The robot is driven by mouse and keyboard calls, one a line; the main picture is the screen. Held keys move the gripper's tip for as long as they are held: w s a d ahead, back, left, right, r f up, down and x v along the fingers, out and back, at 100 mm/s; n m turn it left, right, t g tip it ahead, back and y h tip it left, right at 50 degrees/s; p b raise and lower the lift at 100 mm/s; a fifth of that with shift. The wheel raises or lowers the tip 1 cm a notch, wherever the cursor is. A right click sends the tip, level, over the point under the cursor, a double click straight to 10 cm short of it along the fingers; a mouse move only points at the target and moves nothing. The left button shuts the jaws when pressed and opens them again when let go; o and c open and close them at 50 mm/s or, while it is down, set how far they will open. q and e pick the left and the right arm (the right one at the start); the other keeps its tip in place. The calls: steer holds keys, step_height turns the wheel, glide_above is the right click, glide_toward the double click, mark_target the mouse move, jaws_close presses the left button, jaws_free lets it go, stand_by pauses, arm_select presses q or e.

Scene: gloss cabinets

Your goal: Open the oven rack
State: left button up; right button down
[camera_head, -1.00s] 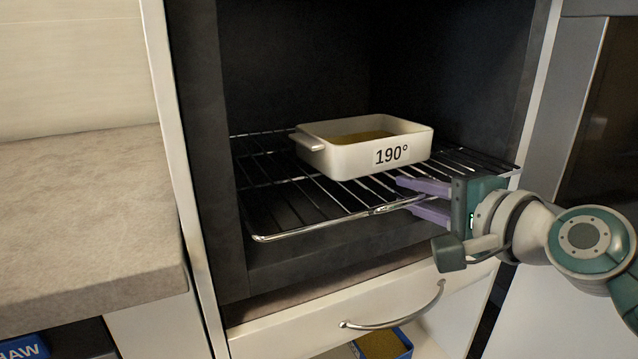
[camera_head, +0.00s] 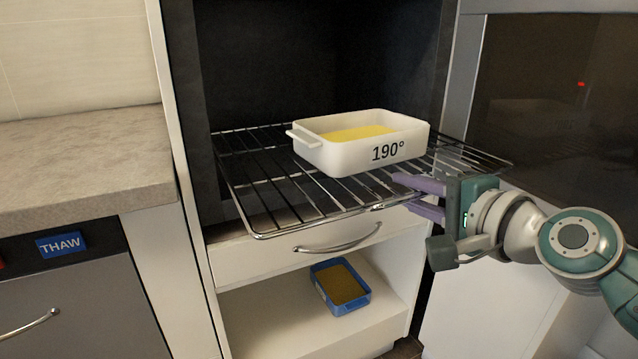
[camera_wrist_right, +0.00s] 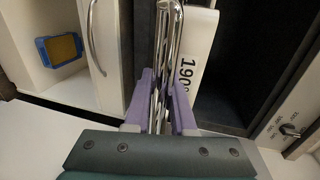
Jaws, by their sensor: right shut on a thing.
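The oven rack (camera_head: 270,190) is a shiny wire grid that sticks well out of the dark oven cavity (camera_head: 320,70). A white dish (camera_head: 345,155) marked 190°, with yellow contents, sits on the rack. My right gripper (camera_head: 396,192) is shut on the front bar of the rack, right of its middle. In the right wrist view the purple fingers (camera_wrist_right: 158,98) lie on both sides of the rack's metal bars (camera_wrist_right: 168,40), with the dish (camera_wrist_right: 197,50) close beside. My left gripper is not in view.
A drawer with a curved handle (camera_head: 340,240) is under the oven. Below it a blue container (camera_head: 340,287) stands on an open shelf (camera_head: 270,330). A countertop (camera_head: 80,165) and a grey front with a THAW label (camera_head: 60,245) are at left. A dark glossy appliance (camera_head: 545,110) is at right.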

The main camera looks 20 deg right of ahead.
steer(key=shift+w+r, duration=0.15)
steer(key=shift+r, duration=0.35)
steer(key=c, duration=1.2)
jaws_free()
steer(key=shift+o, duration=1.4)
steer(key=shift+w, duration=0.1)
steer(key=shift+f, duration=0.2)
steer(key=shift+s+r, duration=0.1)
steer(key=shift+s, duration=0.45)
steer(key=p+v, duration=0.1)
steer(key=v, duration=0.8)
